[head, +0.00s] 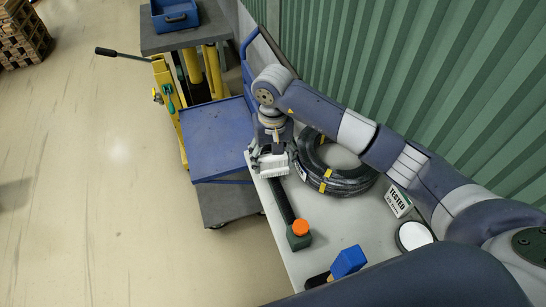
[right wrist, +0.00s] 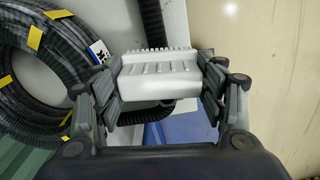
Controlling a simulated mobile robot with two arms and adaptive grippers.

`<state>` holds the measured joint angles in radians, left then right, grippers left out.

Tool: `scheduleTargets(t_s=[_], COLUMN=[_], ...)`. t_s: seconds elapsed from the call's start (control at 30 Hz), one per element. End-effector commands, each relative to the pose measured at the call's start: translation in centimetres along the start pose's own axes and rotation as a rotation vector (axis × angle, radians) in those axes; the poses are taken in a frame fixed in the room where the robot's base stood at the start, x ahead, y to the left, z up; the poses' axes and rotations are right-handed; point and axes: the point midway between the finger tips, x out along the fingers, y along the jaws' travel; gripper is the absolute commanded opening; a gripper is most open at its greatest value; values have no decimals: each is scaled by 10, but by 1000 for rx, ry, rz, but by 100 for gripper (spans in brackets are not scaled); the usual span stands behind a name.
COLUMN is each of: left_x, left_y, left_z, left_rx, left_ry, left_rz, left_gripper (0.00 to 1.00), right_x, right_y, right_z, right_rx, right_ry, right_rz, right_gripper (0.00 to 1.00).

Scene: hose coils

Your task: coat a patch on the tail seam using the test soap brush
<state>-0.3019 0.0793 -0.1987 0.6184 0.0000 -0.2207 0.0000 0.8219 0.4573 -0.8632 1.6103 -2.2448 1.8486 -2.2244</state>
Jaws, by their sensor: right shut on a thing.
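My right gripper (head: 270,163) is shut on a white ribbed block with a row of short bristle-like teeth, which looks like the soap brush (head: 272,172). The brush (right wrist: 158,78) also shows between the fingers (right wrist: 160,82) in the right wrist view, teeth facing away. A black corrugated hose tail (head: 282,203) runs below the gripper to a green end fitting with an orange cap (head: 300,228). The brush hides part of the tail; contact cannot be told. No seam can be made out. The black hose coil (head: 345,182) with yellow bands lies beside it. My left gripper is not in view.
On the grey table (head: 335,230) stand a TESTED sign (head: 398,201), a black-rimmed white disc (head: 414,236) and a blue block (head: 348,261). A blue cart (head: 215,140) and a yellow lift (head: 170,98) stand beyond. A green corrugated wall (head: 430,80) borders the right.

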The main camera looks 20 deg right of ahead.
Motion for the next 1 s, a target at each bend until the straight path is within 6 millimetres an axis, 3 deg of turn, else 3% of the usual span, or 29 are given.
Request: scheduleTargets(t_s=[0.53,1.0], left_x=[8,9], left_y=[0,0], left_z=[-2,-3], left_rx=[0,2], left_ry=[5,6], left_rz=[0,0], left_gripper=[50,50], right_x=[8,6], right_y=[1,5], right_z=[1,33], right_rx=[0,-1], right_ry=[1,1], right_rz=[0,1], right_gripper=[46,46])
